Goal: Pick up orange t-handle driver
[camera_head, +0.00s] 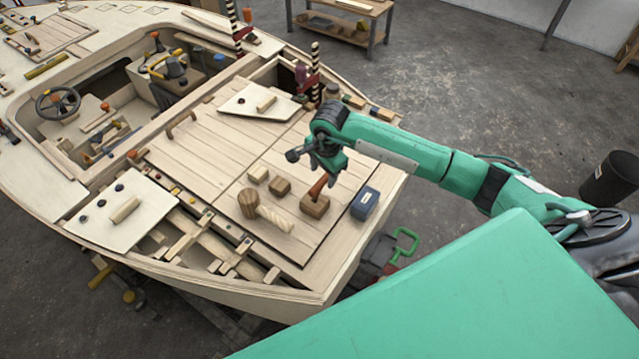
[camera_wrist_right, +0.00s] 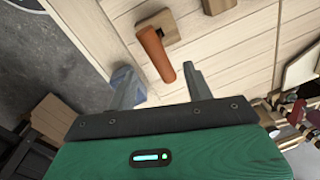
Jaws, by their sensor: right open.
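The orange t-handle driver (camera_head: 318,187) stands tilted in a small wooden block (camera_head: 314,207) on the hull's deck. In the right wrist view its orange handle (camera_wrist_right: 154,50) rises from the block (camera_wrist_right: 166,27) toward the camera. My right gripper (camera_head: 327,164) is just above the handle in the head view. In the wrist view the right gripper (camera_wrist_right: 157,72) is open, with one finger on each side of the handle's near end. I cannot tell whether a finger touches it. The driver's lower part is hidden in the block. My left gripper is not in view.
A blue box (camera_head: 364,203) stands close to the right of the block. Small wooden blocks (camera_head: 280,187) and a wooden mallet (camera_head: 262,209) lie to the left. The planked deck (camera_head: 207,157) further left is mostly clear.

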